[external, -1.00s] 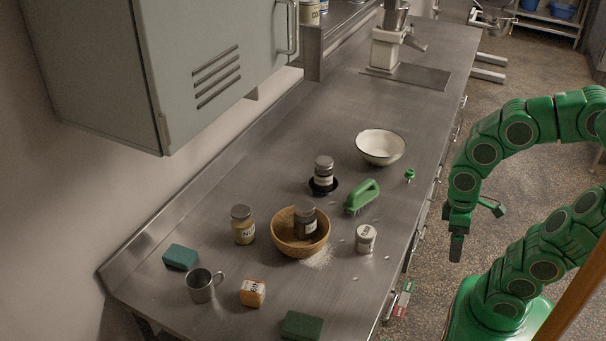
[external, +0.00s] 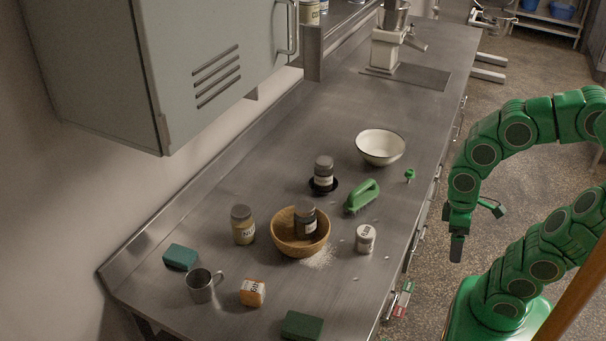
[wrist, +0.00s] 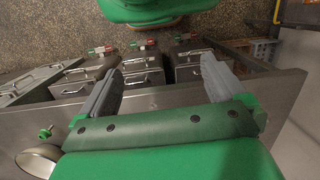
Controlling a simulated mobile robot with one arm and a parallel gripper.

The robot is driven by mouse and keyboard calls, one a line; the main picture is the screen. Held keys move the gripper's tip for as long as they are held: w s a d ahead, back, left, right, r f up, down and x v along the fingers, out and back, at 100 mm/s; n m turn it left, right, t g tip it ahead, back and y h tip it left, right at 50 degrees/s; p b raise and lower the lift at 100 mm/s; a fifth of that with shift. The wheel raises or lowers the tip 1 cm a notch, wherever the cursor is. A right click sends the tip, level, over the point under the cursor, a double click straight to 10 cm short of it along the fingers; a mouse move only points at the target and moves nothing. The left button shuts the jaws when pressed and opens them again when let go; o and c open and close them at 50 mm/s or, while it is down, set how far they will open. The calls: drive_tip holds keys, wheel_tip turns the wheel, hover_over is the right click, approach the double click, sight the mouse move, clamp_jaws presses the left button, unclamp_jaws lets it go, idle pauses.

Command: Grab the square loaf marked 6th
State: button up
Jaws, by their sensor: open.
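The square loaf (external: 252,292) is a small orange-brown block with a white label reading 6th. It sits at the near end of the steel counter, right of the metal mug and left of a dark green block. My gripper (external: 457,248) hangs off the counter's right side, well away from the loaf. In the wrist view my gripper (wrist: 158,90) shows two grey fingers wide apart with nothing between them. The loaf is not in the wrist view.
On the steel counter (external: 270,125) stand a metal mug (external: 201,286), teal sponge (external: 180,257), dark green block (external: 302,325), labelled jar (external: 243,225), wooden bowl (external: 287,241) holding a dark jar, white tin (external: 366,239), green brush (external: 362,196) and white bowl (external: 380,148). A wall cabinet (external: 175,70) overhangs the left.

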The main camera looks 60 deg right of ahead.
drive_tip(key=shift+d+f+m, duration=0.1)
drive_tip(key=shift+d+m, duration=0.2)
drive_tip(key=shift+d, duration=0.5)
drive_tip(key=shift+c, duration=0.4)
drive_tip(key=w+a+m+g+y, duration=0.1)
drive_tip(key=w+a+m+y, duration=0.1)
drive_tip(key=w+a, duration=0.45)
drive_tip(key=w+a+m+y, duration=0.3)
drive_tip(key=w, duration=0.7)
drive_tip(key=w+a+m+g+y, duration=0.1)
drive_tip(key=w+a+m+y, duration=0.1)
drive_tip(key=w+a, duration=0.5)
drive_tip(key=m+y, duration=0.6)
drive_tip(key=m, duration=0.2)
approach(254, 280)
drive_tip(key=shift+s+a+t, duration=0.25)
drive_tip(key=shift+a+t, duration=0.15)
drive_tip(key=shift+a, duration=0.05)
drive_tip(key=x, duration=1)
drive_tip(key=shift+s+a+f, duration=0.15)
drive_tip(key=shift+a+f, duration=0.05)
drive_tip(key=c, duration=1.1)
